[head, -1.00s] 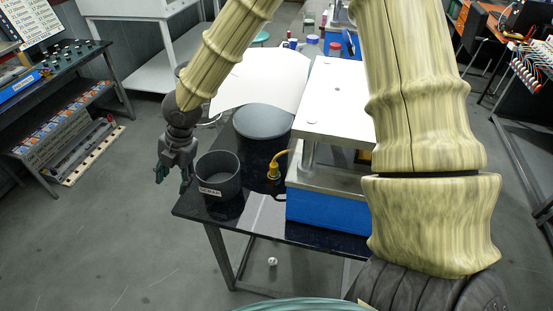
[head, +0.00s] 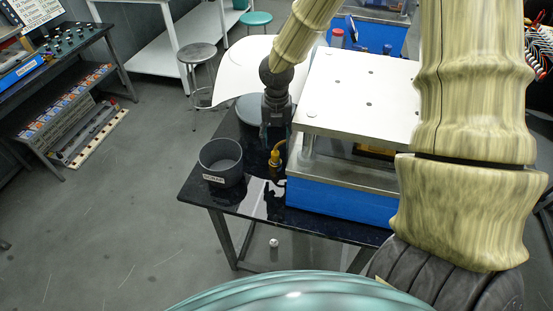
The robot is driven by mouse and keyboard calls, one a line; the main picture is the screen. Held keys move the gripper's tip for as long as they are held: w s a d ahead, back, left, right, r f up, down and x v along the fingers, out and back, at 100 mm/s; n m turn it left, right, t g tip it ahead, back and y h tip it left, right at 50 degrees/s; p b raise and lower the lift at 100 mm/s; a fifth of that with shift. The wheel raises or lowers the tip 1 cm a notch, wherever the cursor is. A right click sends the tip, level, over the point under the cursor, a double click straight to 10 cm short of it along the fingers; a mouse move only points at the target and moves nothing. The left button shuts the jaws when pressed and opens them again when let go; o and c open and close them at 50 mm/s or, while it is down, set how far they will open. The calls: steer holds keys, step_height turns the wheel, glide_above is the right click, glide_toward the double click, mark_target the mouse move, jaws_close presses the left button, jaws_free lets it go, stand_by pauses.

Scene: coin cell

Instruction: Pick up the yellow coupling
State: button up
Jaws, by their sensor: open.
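The yellow coupling (head: 275,160) stands on the black table (head: 238,205), close to the left side of the blue-based press-like fixture (head: 325,197). It is a small bent yellow piece with a dark lower end. My gripper (head: 274,136) is above and just behind the coupling, pointing down, with its fingers open. Its fingertips are small and partly merge with the dark surface behind, so I cannot tell whether they touch the coupling.
A dark grey labelled bin (head: 221,164) stands left of the coupling near the table's edge. The fixture's white top plate (head: 360,92) rises close on the right. A round dark grey disc (head: 249,108) lies behind my gripper. A small white object (head: 274,243) is below the table.

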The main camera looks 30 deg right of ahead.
mark_target(275, 150)
steer(key=shift+a+f+p, duration=0.2)
steer(key=shift+f+p, duration=1.4)
steer(key=shift+f, duration=2.65)
jaws_close()
